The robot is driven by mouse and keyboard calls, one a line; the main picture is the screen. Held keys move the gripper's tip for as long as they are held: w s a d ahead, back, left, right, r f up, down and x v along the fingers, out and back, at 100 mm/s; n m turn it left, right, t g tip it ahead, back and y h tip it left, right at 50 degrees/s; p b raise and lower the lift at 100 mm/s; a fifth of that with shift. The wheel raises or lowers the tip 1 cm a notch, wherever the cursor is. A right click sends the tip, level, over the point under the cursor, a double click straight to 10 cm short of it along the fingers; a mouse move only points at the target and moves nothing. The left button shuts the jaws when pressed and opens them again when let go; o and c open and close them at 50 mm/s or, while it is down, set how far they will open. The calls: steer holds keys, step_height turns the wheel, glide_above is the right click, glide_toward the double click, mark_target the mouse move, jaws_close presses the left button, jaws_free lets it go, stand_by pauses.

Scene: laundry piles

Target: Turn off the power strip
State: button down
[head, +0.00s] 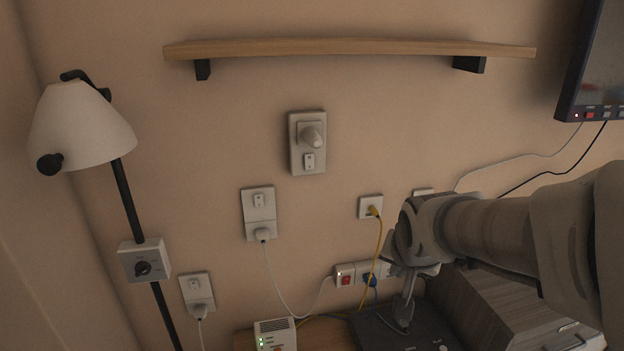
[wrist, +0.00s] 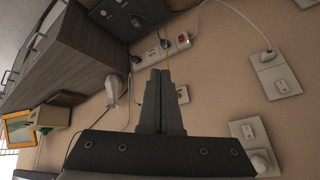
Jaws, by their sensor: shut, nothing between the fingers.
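The power strip (head: 357,274) is white and sits low on the wall, just above the furniture top. A red switch (head: 346,281) shows at its left end, and a blue plug (head: 370,280) is in it farther right. My gripper partly covers the strip's right end. In the wrist view the power strip (wrist: 152,56) runs at a slant beyond my fingers, with the red switch (wrist: 182,38) at its upper right end. My gripper (wrist: 161,72) is shut and empty, with its fingers side by side. I see no contact with the switch.
A white box with green lights (head: 275,335) and a dark device (head: 415,332) sit below the strip. A yellow cable (head: 378,240) and a white cord (head: 280,295) hang near it. A lamp (head: 82,125) stands left, a shelf (head: 350,47) is above, and a wooden cabinet (head: 500,310) is at right.

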steer(key=w+f+m+t+y+b, duration=0.1)
steer(key=w+f+m+b, duration=0.3)
steer(key=w+f, duration=0.4)
steer(key=w+f+m+t+y+b, duration=0.2)
steer(key=w+f, duration=0.7)
steer(key=f, duration=0.9)
steer(key=m+b, duration=0.2)
steer(key=m, duration=0.2)
steer(key=shift+w, duration=0.15)
steer(key=b, duration=0.3)
glide_toward(346, 280)
step_height(346, 280, down, 4)
steer(key=w, duration=0.3)
steer(key=shift+w+a, duration=0.3)
steer(key=shift+w, duration=0.35)
